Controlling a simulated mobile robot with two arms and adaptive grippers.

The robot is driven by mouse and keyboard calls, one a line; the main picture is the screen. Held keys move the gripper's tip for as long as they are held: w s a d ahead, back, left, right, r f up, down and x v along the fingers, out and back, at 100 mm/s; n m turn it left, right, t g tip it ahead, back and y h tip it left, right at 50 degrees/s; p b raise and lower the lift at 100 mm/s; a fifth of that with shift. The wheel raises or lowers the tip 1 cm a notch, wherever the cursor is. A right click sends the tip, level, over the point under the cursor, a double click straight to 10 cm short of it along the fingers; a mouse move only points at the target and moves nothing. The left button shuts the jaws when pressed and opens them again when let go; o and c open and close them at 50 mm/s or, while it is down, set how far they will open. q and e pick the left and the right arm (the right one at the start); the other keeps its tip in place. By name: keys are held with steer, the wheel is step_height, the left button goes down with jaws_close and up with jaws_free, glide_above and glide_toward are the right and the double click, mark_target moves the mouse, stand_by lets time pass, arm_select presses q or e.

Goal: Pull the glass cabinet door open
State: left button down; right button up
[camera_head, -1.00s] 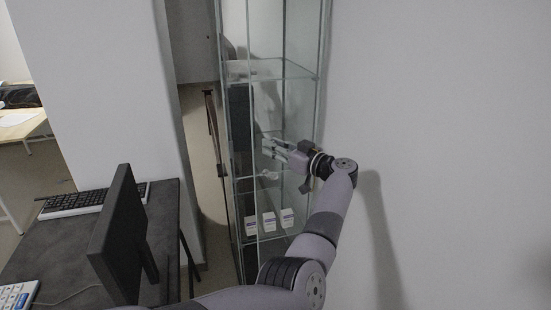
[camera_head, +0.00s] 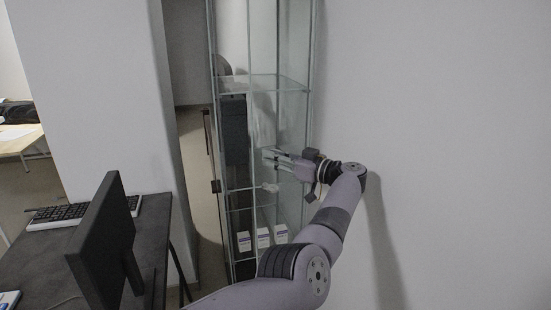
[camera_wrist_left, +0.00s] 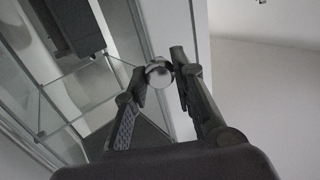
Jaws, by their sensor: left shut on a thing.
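The glass cabinet (camera_head: 293,84) stands against the wall, tall and narrow, with clear panes and thin metal edges. My left gripper (camera_head: 266,156) is in front of it at mid height, reaching in from the right. In the left wrist view, a round shiny knob (camera_wrist_left: 158,74) sits between the fingertips of my left gripper (camera_wrist_left: 160,70), which is shut on it. In the head view the fingers and wrist hide the grip. I cannot tell how far the glass door stands open. My right gripper is not in view.
Three small white boxes (camera_head: 262,238) stand on a lower shelf inside the cabinet. A desk (camera_head: 60,262) with a monitor (camera_head: 108,245) and a keyboard (camera_head: 72,214) is at the left. A plain wall (camera_head: 450,130) is at the right.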

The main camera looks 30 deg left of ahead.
arm_select(q)
steer(key=c, duration=1.4)
jaws_free()
steer(key=shift+o, duration=0.2)
steer(key=d, duration=0.7)
steer(key=shift+d, duration=0.3)
steer(key=shift+c, duration=0.3)
